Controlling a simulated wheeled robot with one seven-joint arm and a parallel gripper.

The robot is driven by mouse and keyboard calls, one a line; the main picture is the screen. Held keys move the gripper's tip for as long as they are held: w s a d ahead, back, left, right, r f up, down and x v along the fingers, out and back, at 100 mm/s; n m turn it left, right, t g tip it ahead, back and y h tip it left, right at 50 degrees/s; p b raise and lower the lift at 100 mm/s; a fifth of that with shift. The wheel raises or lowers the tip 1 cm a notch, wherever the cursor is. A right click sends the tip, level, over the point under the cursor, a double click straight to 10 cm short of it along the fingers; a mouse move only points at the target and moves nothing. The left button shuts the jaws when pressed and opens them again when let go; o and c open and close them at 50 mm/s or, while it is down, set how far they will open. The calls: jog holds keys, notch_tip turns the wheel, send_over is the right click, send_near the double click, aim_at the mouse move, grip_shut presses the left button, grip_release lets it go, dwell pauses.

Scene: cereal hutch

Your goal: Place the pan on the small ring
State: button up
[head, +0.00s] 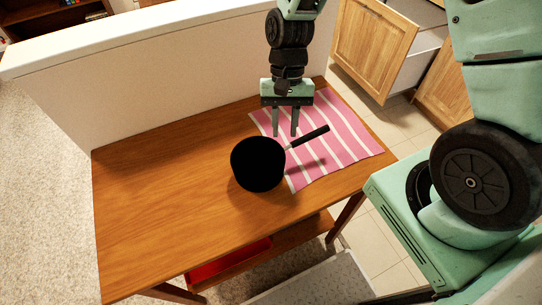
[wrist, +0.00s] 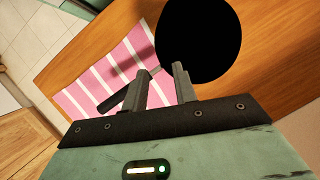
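A black pan (head: 258,164) stands on the wooden table, partly on a pink striped cloth. Its dark handle (head: 308,137) points to the upper right in the head view. The pan also shows as a black disc in the wrist view (wrist: 198,40), with its handle (wrist: 125,92) passing behind a finger. My gripper (head: 285,134) is open and empty, fingers pointing down, close to the handle on the pan's far side. The fingers also show apart in the wrist view (wrist: 165,72). I cannot make out the small ring in either view.
The wooden table (head: 150,220) is clear to the left of the pan. The pink striped cloth (head: 345,150) covers its right part. A low white wall (head: 180,85) runs along the far side. An open drawer (head: 421,60) stands right; a red tray (head: 225,262) sits below.

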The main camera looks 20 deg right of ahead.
aim_at(283, 153)
jog(key=p+x, duration=0.1)
jog(key=x, duration=0.8)
jog(key=shift+f, duration=0.4)
grip_shut()
